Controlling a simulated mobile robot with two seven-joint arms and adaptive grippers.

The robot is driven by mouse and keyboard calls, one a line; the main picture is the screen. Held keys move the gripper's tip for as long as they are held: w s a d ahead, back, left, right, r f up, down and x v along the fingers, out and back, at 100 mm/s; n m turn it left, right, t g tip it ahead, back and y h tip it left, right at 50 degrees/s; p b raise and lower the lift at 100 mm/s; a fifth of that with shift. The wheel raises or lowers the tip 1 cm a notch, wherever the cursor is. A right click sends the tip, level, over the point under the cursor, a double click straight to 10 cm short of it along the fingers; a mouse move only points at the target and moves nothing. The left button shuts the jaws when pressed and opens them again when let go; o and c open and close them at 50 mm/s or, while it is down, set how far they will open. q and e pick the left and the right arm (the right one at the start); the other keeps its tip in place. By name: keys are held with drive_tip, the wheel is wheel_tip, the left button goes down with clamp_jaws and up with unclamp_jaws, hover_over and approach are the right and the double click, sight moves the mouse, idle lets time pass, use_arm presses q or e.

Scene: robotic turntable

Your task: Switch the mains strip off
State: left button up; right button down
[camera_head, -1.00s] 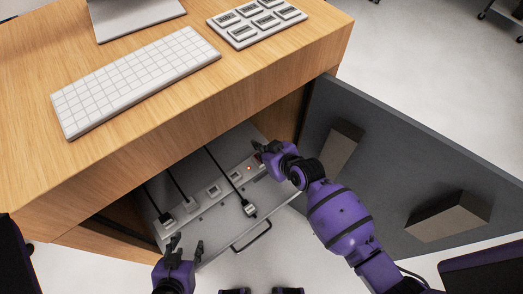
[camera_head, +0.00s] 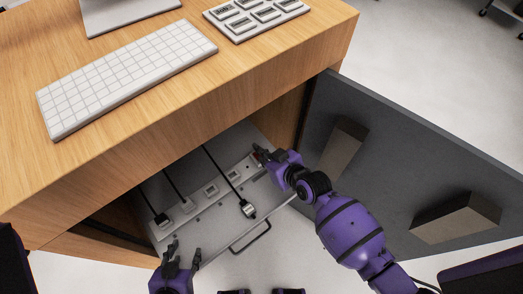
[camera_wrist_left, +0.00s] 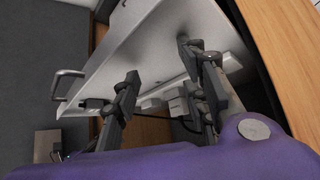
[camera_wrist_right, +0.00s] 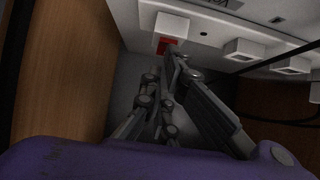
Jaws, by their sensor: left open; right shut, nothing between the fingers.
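The mains strip (camera_head: 222,183) lies on the pulled-out grey shelf under the desk, with several white sockets in a row. Its red switch (camera_wrist_right: 166,46) sits in a white housing at the strip's end and shows as a small red patch in the head view. My right gripper (camera_wrist_right: 174,58) is shut and empty, its fingertips at the red switch and partly covering it; whether they touch is unclear. My left gripper (camera_head: 182,252) is open and empty at the shelf's front left; it also shows in the left wrist view (camera_wrist_left: 168,68).
Black plugs and cables run along the shelf (camera_head: 215,220), one plug (camera_head: 247,209) lying near its front edge. A handle (camera_head: 252,238) is on the shelf front. A keyboard (camera_head: 130,75) lies on the desk (camera_head: 280,70).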

drive_tip(key=shift+w+a+r, duration=0.15)
drive_tip(key=shift+w+a, duration=0.3)
drive_tip(key=shift+w, duration=0.15)
use_arm(q)
drive_tip(key=shift+w+d, duration=0.1)
